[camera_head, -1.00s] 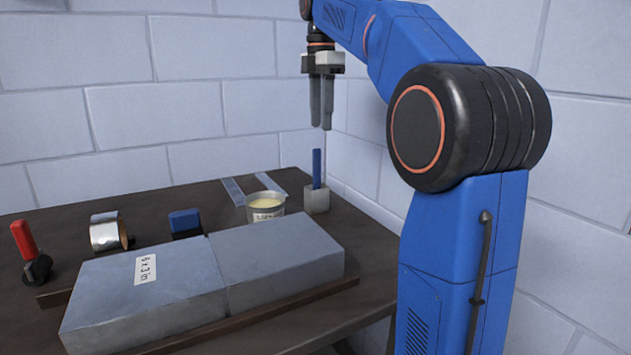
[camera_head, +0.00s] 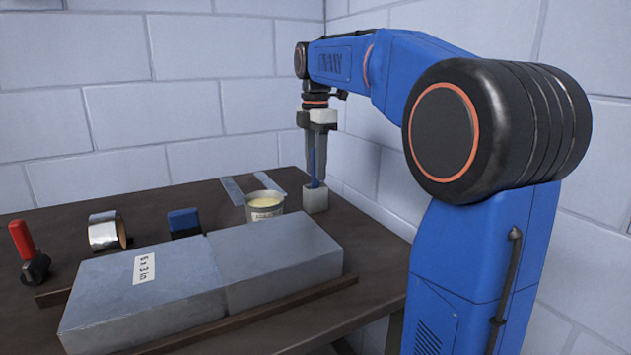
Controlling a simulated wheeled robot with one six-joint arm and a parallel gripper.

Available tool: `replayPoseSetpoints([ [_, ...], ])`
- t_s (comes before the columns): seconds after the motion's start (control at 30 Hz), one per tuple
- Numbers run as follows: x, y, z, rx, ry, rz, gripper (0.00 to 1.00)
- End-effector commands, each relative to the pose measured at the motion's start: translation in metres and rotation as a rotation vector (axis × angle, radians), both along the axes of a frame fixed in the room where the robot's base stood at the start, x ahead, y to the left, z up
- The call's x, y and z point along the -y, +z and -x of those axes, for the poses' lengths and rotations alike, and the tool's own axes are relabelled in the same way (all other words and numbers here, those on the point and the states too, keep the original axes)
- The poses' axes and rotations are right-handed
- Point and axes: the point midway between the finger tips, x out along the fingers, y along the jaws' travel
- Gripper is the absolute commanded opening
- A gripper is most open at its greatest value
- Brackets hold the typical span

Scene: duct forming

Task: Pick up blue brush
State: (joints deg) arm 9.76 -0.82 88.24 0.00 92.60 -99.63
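The blue brush (camera_head: 314,170) stands upright in a small light-grey square holder (camera_head: 315,200) at the back right of the table. Only a strip of its blue handle shows between my gripper's fingers. My gripper (camera_head: 315,178) points straight down over the holder, its dark fingers around the handle. The fingers look a little apart, with the handle between them. I cannot tell whether they touch it.
A tub of cream paste (camera_head: 265,208) stands just left of the holder, with two metal strips (camera_head: 232,189) behind it. Grey duct boards (camera_head: 190,280) fill the table's front. A blue block (camera_head: 184,222), silver tape roll (camera_head: 105,231) and red-handled tool (camera_head: 24,242) stand left. Walls close off the back and right.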

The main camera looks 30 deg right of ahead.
Motion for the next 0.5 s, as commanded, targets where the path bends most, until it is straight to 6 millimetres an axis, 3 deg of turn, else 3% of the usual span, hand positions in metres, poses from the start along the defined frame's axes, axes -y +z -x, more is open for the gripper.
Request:
replayPoseSetpoints([
  [0.13, 0.0004, -0.0132, 0.0004, 0.000, -0.001, 0.000, 0.34],
  [0.4, 0.0005, -0.0156, 0.0001, 0.000, -0.001, 0.000, 0.34],
  [0.5, 0.0006, -0.0156, 0.0001, 0.000, -0.001, 0.000, 0.13],
])
